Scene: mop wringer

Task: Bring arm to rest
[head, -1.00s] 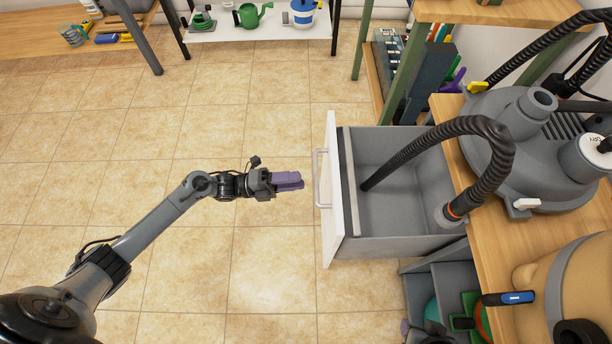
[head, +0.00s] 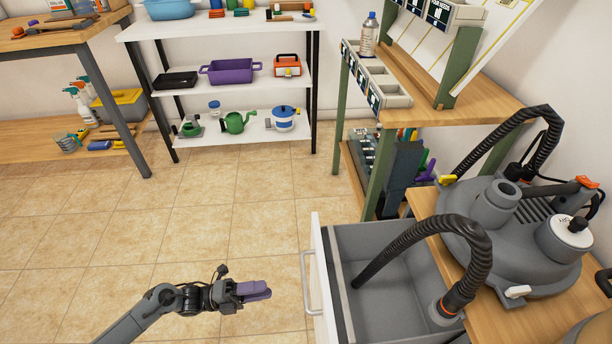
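My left arm comes in from the bottom left of the head view. My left gripper (head: 256,290) has purple fingers that lie close together, with no gap seen between them. It holds nothing that I can see. It is over the tiled floor, just left of the open grey drawer (head: 384,238) and apart from its handle (head: 309,283). The drawer has a white front and looks empty apart from a black hose (head: 400,245) that hangs over it. My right gripper is not in view.
A grey vacuum head (head: 520,240) sits on the wooden bench at right. A white shelf (head: 240,130) with a purple tub (head: 231,72) and a green watering can (head: 234,122) stands at the back. A wooden table (head: 60,35) is at left. The tiled floor between is clear.

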